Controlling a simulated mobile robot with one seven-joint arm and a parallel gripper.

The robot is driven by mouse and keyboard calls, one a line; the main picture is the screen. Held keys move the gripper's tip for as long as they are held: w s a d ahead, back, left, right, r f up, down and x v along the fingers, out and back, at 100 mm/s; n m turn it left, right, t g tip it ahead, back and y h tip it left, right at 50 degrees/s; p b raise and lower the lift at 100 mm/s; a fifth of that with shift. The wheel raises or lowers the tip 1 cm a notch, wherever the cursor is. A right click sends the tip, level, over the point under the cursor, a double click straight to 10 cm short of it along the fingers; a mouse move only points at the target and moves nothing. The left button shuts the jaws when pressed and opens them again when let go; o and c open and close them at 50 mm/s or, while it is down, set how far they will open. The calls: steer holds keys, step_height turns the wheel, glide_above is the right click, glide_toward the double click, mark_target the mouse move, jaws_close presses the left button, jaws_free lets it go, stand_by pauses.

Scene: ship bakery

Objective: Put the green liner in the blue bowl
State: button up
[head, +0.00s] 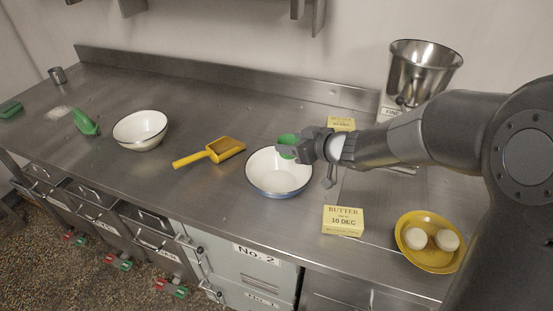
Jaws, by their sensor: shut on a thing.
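The green liner (287,140) is a small green piece at the end of my gripper (290,150), which is shut on it. My gripper is over the back right part of a bowl (279,191) with a white inside and a blue outer wall, near the middle of the counter. The liner's lower part is hidden behind my gripper. I cannot tell how high it is above the bowl, and the bowl's back right rim is partly covered by the gripper.
Left of the blue bowl lie a yellow scoop (225,149) and a white bowl with a dark rim (141,144). To the right are a butter block (343,221), a yellow dish (428,263) with two pale rounds, and a steel funnel (425,70). The counter (190,190) is clear at front left.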

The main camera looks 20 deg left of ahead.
steer(key=shift+s+a+f, duration=0.1)
steer(key=shift+a+f, duration=0.65)
steer(key=shift+f, duration=0.4)
steer(key=shift+a+f, duration=0.8)
steer(key=shift+f, duration=0.3)
steer(key=shift+s+a+f, duration=0.1)
steer(key=shift+a+f, duration=0.65)
steer(key=shift+f, duration=0.4)
steer(key=shift+f, duration=0.35)
steer(key=o, duration=0.3)
steer(key=shift+o, duration=0.2)
